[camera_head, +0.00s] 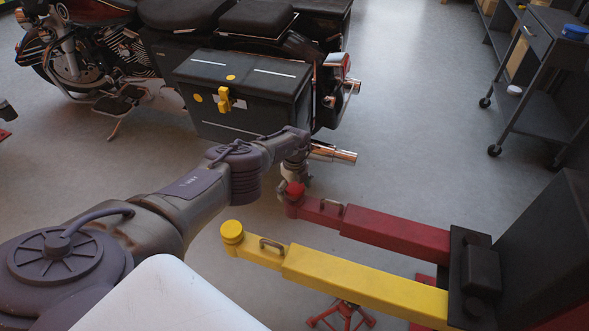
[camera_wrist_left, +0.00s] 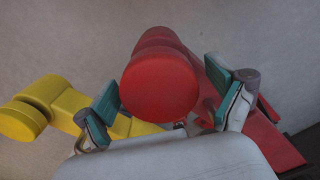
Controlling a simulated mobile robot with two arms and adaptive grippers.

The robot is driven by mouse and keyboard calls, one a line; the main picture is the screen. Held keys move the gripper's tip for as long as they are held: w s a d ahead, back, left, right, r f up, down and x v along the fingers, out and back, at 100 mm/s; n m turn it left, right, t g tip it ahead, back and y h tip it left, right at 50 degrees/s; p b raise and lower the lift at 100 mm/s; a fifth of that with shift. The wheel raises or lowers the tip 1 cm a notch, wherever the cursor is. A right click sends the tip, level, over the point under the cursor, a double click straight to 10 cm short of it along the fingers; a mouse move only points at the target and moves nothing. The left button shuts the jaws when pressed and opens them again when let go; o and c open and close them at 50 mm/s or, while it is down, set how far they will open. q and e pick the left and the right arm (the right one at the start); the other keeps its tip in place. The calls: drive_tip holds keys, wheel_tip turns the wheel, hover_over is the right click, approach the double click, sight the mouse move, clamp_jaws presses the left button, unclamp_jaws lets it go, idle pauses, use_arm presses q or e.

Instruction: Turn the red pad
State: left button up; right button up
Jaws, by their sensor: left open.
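The red pad (camera_head: 295,189) is a round knob at the free end of the red lift arm (camera_head: 395,232). In the left wrist view the pad (camera_wrist_left: 158,84) fills the middle as a large red disc. My left gripper (camera_head: 297,180) is open right at the pad. Its two teal-lined fingers stand on either side of the pad in the wrist view, with gaps showing, so it is not gripped. In the head view my wrist partly hides the pad. My right gripper is not seen.
A yellow lift arm with a yellow pad (camera_head: 232,231) runs beside the red arm. A black motorcycle case (camera_head: 245,90) with a yellow latch stands behind my arm, near the chrome exhaust. A dark cart (camera_head: 535,90) stands at the right. Grey floor lies clear between.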

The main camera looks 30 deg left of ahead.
sight(294, 186)
use_arm(q)
drive_tip(key=m+b, duration=0.1)
drive_tip(key=m, duration=0.4)
drive_tip(key=shift+f, duration=0.15)
drive_tip(key=m+b, duration=0.1)
drive_tip(key=m, duration=0.3)
drive_tip(key=m+b, duration=0.2)
drive_tip(key=m, duration=0.2)
drive_tip(key=shift+m, duration=0.4)
drive_tip(key=m+b, duration=0.2)
drive_tip(key=m, duration=0.3)
drive_tip(key=shift+m, duration=0.4)
drive_tip(key=m+b, duration=0.2)
drive_tip(key=m, duration=0.2)
drive_tip(key=m+b, duration=0.2)
drive_tip(key=m, duration=0.3)
drive_tip(key=m+b, duration=0.2)
drive_tip(key=m, duration=0.3)
drive_tip(key=shift+m+b, duration=0.3)
drive_tip(key=shift+b, duration=0.1)
drive_tip(key=m+b, duration=0.2)
drive_tip(key=m, duration=0.1)
drive_tip(key=shift+f+m, duration=0.1)
drive_tip(key=shift+m, duration=0.3)
wheel_tip(294, 186, up, 11)
drive_tip(key=p, duration=0.4)
drive_tip(key=shift+f, duration=0.2)
